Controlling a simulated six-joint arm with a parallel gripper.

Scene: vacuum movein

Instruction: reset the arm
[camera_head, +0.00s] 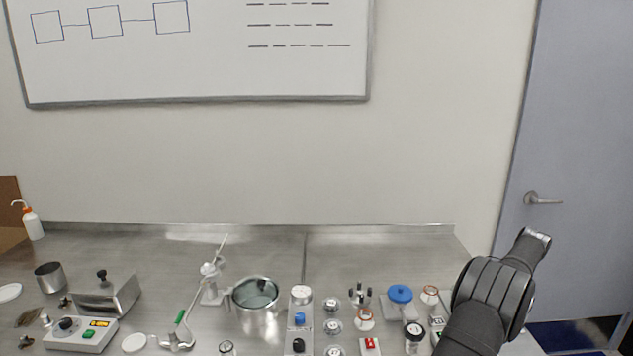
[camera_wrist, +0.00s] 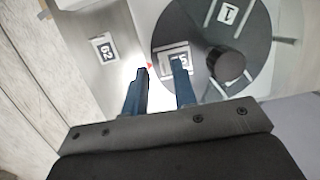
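My gripper (camera_wrist: 160,85) shows in the wrist view as two dark blue fingers standing apart with a gap between them and nothing held. Beyond the fingertips is a dark grey round disc (camera_wrist: 237,20) with numbered labels and a black knob (camera_wrist: 225,63). In the head view my arm reaches up at the lower right, and the gripper's fingers cannot be made out there. How far the fingers are from the disc is hard to tell.
A steel bench (camera_head: 260,247) holds a metal pot (camera_head: 258,318), a control box (camera_head: 80,335), a valve with a green handle (camera_head: 180,317), a blue-topped device (camera_head: 400,294) and several small jars. A door (camera_head: 580,150) stands at the right. The wall above the bench is clear below the whiteboard (camera_head: 200,60).

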